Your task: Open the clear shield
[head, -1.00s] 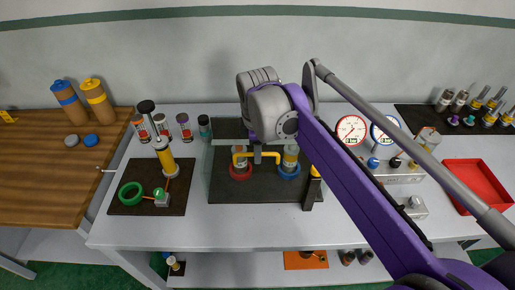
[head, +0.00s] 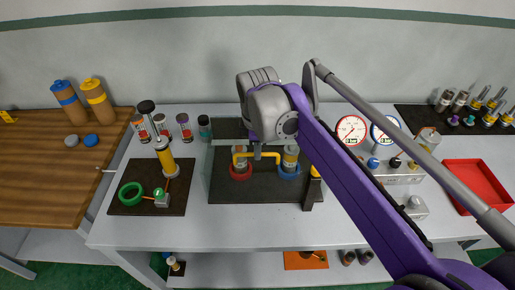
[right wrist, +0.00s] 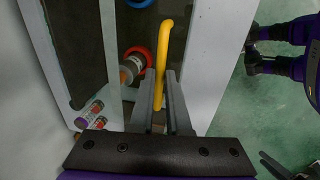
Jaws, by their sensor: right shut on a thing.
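The clear shield is hard to make out; a pale strip along its edge (head: 226,143) shows in the head view, above the dark mat. My left gripper does not show.
On the left are a black board (head: 125,207) with a green ring and yellow cylinder, and several capped tubes (head: 160,124). On the right stand gauges (head: 351,129), a grey block and a red tray (head: 483,183). The front table strip is clear.

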